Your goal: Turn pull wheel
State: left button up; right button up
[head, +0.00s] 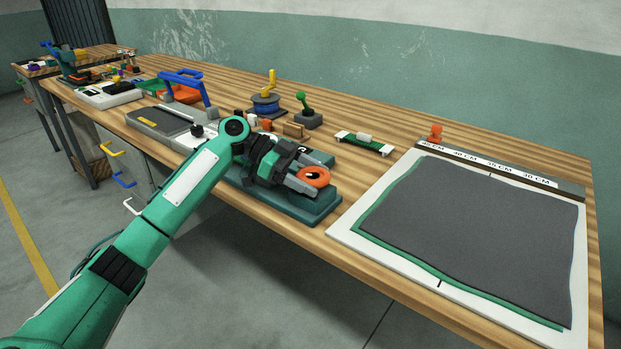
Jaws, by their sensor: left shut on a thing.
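The pull wheel (314,176) is orange with a pale centre and sits at the right end of a dark green base (310,210) near the table's front edge. My left gripper (304,181) reaches in from the left, low over the base, with its fingers at the wheel. It is shut on the wheel. The gripper and its wrist hide the wheel's left side and much of the base. My right gripper is not in view.
Bare wood lies between base and board.

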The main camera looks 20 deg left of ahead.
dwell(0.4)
pick_arm(q)
jog(key=o, duration=1)
jog(key=v, duration=1.4)
jog(key=shift+w+d, duration=0.1)
